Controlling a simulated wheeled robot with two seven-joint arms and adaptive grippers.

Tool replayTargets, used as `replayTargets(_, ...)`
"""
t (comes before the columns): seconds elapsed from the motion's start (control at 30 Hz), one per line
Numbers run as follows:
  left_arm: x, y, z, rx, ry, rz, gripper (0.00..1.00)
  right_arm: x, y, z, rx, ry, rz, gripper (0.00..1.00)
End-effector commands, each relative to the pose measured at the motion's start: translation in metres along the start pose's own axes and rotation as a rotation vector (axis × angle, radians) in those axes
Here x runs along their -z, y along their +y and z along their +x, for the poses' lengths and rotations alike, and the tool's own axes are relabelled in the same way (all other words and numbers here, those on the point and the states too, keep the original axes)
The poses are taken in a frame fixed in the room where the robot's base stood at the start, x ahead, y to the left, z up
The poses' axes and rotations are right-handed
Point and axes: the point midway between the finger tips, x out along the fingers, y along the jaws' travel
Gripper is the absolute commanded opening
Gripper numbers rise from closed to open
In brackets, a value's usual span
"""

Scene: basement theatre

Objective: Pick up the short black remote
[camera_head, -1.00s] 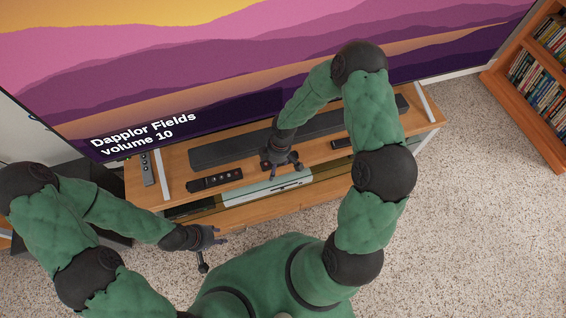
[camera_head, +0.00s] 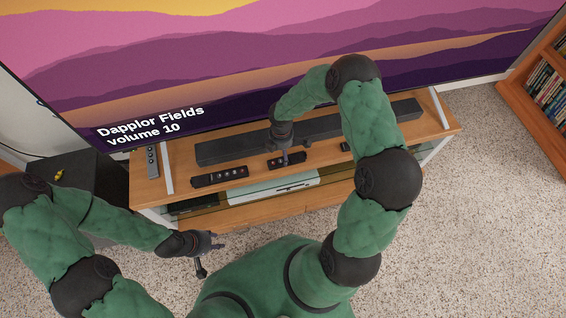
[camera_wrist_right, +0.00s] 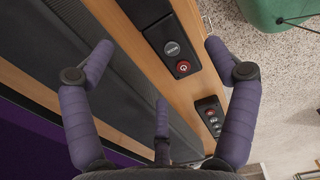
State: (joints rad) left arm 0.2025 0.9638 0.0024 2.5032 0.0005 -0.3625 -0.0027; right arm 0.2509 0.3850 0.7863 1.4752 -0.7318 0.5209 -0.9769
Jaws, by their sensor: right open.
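A short black remote (camera_head: 292,160) with red and pale buttons lies on the wooden TV stand (camera_head: 380,152), in front of the soundbar. My right gripper (camera_head: 283,155) is over this remote in the head view. In the right wrist view its purple fingers are spread, with the remote (camera_wrist_right: 172,47) showing between the two fingertips, nearer the right one; contact cannot be told. A longer black remote (camera_head: 218,177) lies to the left, partly visible in the right wrist view (camera_wrist_right: 211,114). My left gripper (camera_head: 208,252) hangs in front of the stand, its fingers apart and empty.
A long dark soundbar (camera_head: 220,151) lies behind the remotes, with the large TV screen (camera_head: 300,60) above. A grey remote (camera_head: 152,162) lies at the stand's left end. A small dark object (camera_head: 346,147) is partly behind my right arm. A bookcase (camera_head: 535,100) stands at right.

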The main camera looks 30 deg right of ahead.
Motion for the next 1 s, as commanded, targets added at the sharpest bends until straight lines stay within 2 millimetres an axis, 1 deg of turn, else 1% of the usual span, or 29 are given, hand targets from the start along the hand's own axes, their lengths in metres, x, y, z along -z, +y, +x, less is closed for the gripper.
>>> replayTargets(0.03,0.000,-0.002,0.005,0.000,0.000,0.000,0.40,-0.001,-0.001,0.008,0.002,0.000,0.001,0.87)
replayTargets(0.3,0.001,-0.009,0.025,0.000,0.000,0.000,0.40,-0.003,-0.003,0.044,0.002,0.001,0.000,0.87)
replayTargets(0.4,0.001,-0.009,0.026,0.000,0.000,0.000,0.40,-0.003,-0.002,0.047,0.001,0.001,0.000,0.87)
replayTargets(0.57,0.001,-0.009,0.025,0.000,0.000,0.000,0.40,-0.003,-0.002,0.046,0.001,0.001,0.000,0.87)
replayTargets(0.6,0.001,-0.009,0.025,0.000,0.000,0.000,0.40,-0.003,-0.002,0.046,0.001,0.001,0.000,0.84)
replayTargets(0.63,0.001,-0.009,0.025,0.000,0.000,0.000,0.40,-0.003,-0.002,0.046,0.001,0.001,0.000,0.76)
replayTargets(0.67,0.001,-0.009,0.025,0.000,0.000,0.000,0.40,-0.003,-0.002,0.046,0.001,0.001,0.000,0.67)
replayTargets(0.7,0.001,-0.009,0.025,0.000,0.000,0.000,0.40,-0.003,-0.002,0.046,0.001,0.001,0.000,0.56)
replayTargets(0.77,0.001,-0.009,0.025,0.000,0.000,0.000,0.40,-0.003,-0.002,0.046,0.001,0.001,0.000,0.39)
replayTargets(0.8,0.001,-0.009,0.025,0.000,0.000,0.000,0.40,-0.003,-0.002,0.046,0.001,0.001,0.000,0.28)
replayTargets(0.83,0.001,-0.009,0.025,0.000,0.000,0.000,0.40,-0.003,-0.002,0.046,0.001,0.001,0.000,0.25)
replayTargets(1.0,0.001,-0.009,0.025,0.000,0.000,0.000,0.40,-0.003,-0.002,0.046,0.001,0.001,0.000,0.25)
